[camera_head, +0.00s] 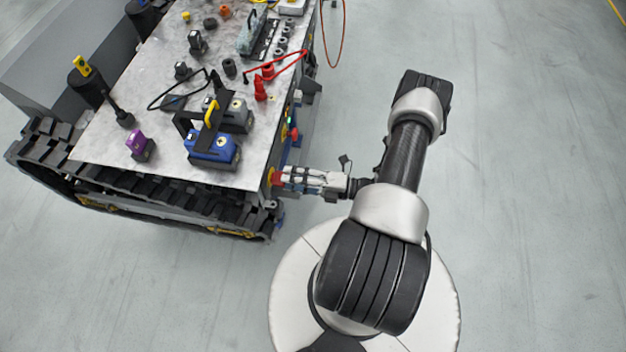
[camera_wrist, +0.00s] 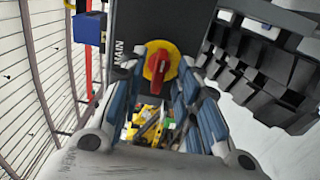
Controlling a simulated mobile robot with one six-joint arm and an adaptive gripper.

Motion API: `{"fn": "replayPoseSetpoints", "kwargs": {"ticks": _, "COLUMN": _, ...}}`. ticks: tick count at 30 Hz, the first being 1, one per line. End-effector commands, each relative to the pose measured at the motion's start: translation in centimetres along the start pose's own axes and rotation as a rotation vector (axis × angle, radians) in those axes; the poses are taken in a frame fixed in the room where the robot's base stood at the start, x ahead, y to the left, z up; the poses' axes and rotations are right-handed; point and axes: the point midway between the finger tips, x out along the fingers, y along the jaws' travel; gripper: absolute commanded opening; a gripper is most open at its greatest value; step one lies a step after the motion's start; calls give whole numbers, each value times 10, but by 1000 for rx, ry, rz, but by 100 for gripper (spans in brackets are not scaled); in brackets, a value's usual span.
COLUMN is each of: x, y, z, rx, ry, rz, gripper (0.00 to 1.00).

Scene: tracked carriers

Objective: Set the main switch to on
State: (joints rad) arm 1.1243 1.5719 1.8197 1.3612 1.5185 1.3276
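The main switch (camera_wrist: 160,66) is a red handle on a round yellow disc, mounted on a dark panel (camera_wrist: 126,22) marked "MAIN" in the wrist view. Its handle runs nearly upright in that view, tilted slightly. My gripper (camera_wrist: 161,84) is open, with one blue-and-grey finger on each side of the handle. A gap shows between the fingers and the handle; the depth is hard to judge. In the head view my gripper (camera_head: 290,179) points left at the carrier's side, close to the red of the switch (camera_head: 276,177).
The tracked carrier's grey top (camera_head: 105,150) holds a blue-and-black device (camera_head: 213,150), a purple part (camera_head: 140,146), red plugs and cables. Black tracks (camera_head: 165,205) run along its near edge. The floor to the right is clear.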

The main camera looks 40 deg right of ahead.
Motion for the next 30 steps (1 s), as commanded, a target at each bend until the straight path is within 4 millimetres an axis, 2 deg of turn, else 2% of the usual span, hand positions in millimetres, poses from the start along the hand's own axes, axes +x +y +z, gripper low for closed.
{"fn": "replayPoseSetpoints", "kwargs": {"ticks": 1, "x": -13, "y": 0, "z": 2, "rx": -2, "ry": -8, "rz": 0, "gripper": 30}}
{"fn": "replayPoseSetpoints", "kwargs": {"ticks": 6, "x": -50, "y": 0, "z": 1, "rx": -3, "ry": -7, "rz": -2, "gripper": 30}}
{"fn": "replayPoseSetpoints", "kwargs": {"ticks": 12, "x": -81, "y": 0, "z": 1, "rx": -2, "ry": -3, "rz": -1, "gripper": 30}}
{"fn": "replayPoseSetpoints", "kwargs": {"ticks": 18, "x": -92, "y": 0, "z": 0, "rx": -2, "ry": 0, "rz": -2, "gripper": 30}}
{"fn": "replayPoseSetpoints", "kwargs": {"ticks": 30, "x": -92, "y": 0, "z": 0, "rx": -1, "ry": 1, "rz": -1, "gripper": 30}}
